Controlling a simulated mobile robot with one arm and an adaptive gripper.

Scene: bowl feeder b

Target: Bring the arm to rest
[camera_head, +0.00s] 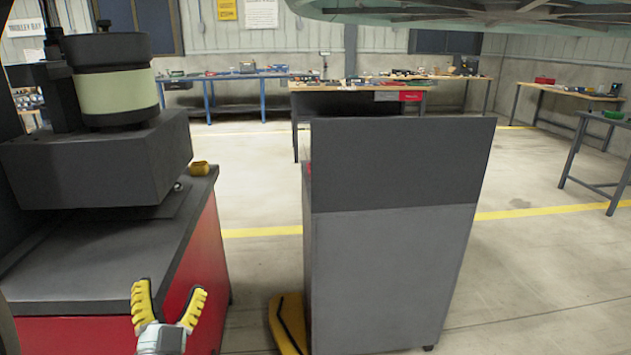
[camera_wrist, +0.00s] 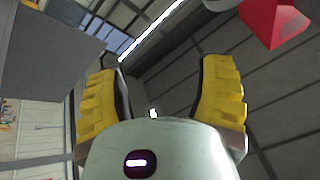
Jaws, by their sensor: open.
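My gripper (camera_head: 169,305) has yellow ribbed fingers and stands at the bottom left of the head view, pointing up, in front of the red cabinet. Its fingers are spread apart with nothing between them. In the wrist view my gripper (camera_wrist: 160,95) is also open and empty, and past it show the dark roof panels and a bright lamp strip. The rest of my arm is mostly out of view.
A dark-topped red cabinet (camera_head: 205,250) carries a bowl feeder (camera_head: 115,85) at left. A small yellow object (camera_head: 200,168) sits on its far edge. A tall grey cabinet (camera_head: 390,270) stands in the middle. Open floor (camera_head: 540,265) lies right; workbenches (camera_head: 245,85) line the back.

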